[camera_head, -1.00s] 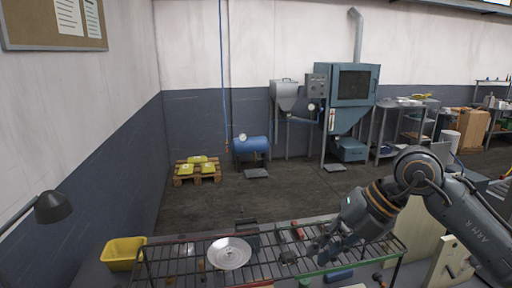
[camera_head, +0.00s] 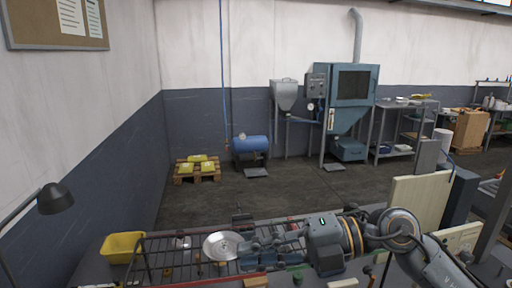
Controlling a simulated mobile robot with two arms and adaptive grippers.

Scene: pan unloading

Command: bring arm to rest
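My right arm comes in from the lower right, low over the bench, and its gripper (camera_head: 252,254) points left. The fingers are beside the right edge of a round silver pan (camera_head: 219,245). Whether they touch it, and whether they are open or shut, I cannot tell. The pan lies on a dark wire rack (camera_head: 162,244) at the front of the bench. My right wrist and forearm hide the right part of the rack. My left gripper is not in view.
A yellow bin (camera_head: 122,248) stands left of the rack, and a black lamp (camera_head: 54,198) is at the far left. Pale upright boards (camera_head: 420,203) stand near my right arm. Small tools lie around the rack. The floor (camera_head: 285,192) beyond is mostly clear.

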